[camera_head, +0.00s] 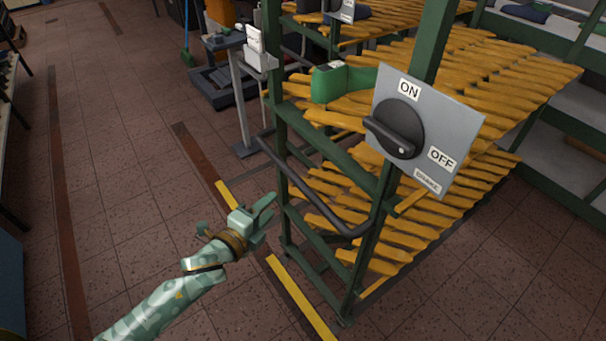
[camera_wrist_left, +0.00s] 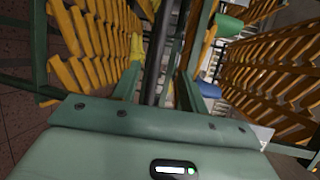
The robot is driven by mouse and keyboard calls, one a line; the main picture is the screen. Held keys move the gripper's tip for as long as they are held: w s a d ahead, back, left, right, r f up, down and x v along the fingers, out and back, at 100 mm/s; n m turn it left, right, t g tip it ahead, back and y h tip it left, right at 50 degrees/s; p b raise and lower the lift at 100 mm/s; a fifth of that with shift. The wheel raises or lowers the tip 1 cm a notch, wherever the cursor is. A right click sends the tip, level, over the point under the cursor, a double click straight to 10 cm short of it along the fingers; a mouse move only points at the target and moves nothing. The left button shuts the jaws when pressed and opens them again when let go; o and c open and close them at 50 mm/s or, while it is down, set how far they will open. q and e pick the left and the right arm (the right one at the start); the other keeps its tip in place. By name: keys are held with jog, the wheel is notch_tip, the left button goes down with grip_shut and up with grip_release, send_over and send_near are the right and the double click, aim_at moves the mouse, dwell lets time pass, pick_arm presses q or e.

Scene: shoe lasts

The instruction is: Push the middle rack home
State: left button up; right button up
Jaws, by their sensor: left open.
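A rack (camera_head: 364,170) with a green frame and yellow wooden slats stands right of centre in the head view; I take it as the middle rack, though its place in the row is unclear. A dark push bar (camera_head: 303,187) runs across its near end. My left gripper (camera_head: 266,214) is open, empty and just left of this bar, apart from it in the head view. In the left wrist view, the dark bar (camera_wrist_left: 157,55) stands ahead of the gripper palm, with yellow slats to both sides. My right gripper is not in view.
A grey switch panel (camera_head: 450,112) marked ON and OFF stands in front of the rack. A green shoe last (camera_head: 343,82) lies on its upper slats. Another green-framed rack (camera_head: 576,125) is at right. Yellow floor strips (camera_head: 301,298) run beside the rack; tiled floor at left is clear.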

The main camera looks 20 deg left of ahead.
aim_at(294, 183)
pick_arm(q)
jog(key=b+x, duration=0.1)
jog(key=x, duration=0.3)
jog(key=b+x, duration=0.2)
jog(key=x, duration=0.3)
jog(key=b+x, duration=0.1)
jog(key=x, duration=0.4)
jog(key=shift+w+a+f, duration=0.1)
jog(key=shift+w+f, duration=0.15)
jog(key=shift+f, duration=0.05)
jog(key=shift+w, duration=0.4)
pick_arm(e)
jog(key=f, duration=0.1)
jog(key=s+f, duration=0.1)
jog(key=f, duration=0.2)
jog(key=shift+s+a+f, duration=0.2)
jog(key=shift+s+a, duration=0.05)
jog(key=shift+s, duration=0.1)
pick_arm(q)
jog(key=shift+c, duration=0.3)
grip_shut()
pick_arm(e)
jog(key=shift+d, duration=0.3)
